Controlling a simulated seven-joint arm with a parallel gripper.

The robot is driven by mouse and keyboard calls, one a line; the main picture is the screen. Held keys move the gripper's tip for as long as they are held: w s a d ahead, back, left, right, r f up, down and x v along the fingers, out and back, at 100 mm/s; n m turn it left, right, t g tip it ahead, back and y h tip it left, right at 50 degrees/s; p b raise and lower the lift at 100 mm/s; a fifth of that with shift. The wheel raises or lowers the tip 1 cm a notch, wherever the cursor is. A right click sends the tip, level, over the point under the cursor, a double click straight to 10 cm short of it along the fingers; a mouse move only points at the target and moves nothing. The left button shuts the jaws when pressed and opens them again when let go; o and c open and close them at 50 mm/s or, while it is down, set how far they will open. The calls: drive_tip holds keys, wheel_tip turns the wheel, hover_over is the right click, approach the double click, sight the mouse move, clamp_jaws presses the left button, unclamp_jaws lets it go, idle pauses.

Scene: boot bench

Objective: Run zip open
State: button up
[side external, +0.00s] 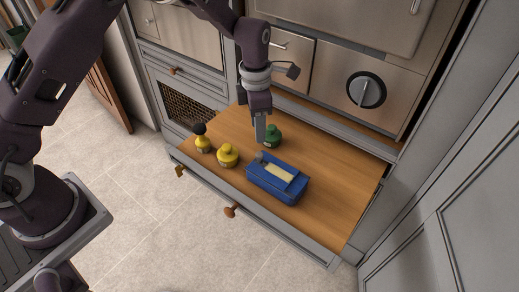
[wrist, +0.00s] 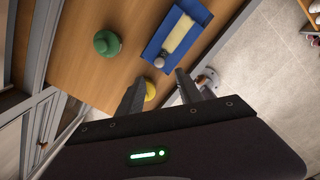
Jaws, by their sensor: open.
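A blue box-like case (side external: 272,191) lies on the wooden drawer board, with a cream strip (side external: 279,174) along its top. It also shows in the wrist view (wrist: 152,50). A small grey knob (side external: 260,157) sits at the left end of the strip; it also shows in the wrist view (wrist: 159,62). I cannot make out zip teeth. My gripper (side external: 260,138) points down above the board, behind the knob and apart from it. In the wrist view my gripper (wrist: 161,77) has its two fingers spread with nothing held, the knob showing just beyond the fingertips.
A green bottle (side external: 273,138) stands close beside my gripper. A yellow bottle (side external: 228,157) and a dark-topped yellow one (side external: 203,146) stand left of the case. The board (side external: 337,188) is clear to the right. A raised drawer front edge (side external: 290,249) runs along the near side.

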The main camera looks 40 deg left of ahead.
sight(259, 154)
drive_tip(key=shift+n, duration=0.6)
drive_tip(key=f, duration=0.9)
drive_tip(key=shift+w+f, duration=0.2)
drive_tip(key=shift+f, duration=0.1)
clamp_jaws()
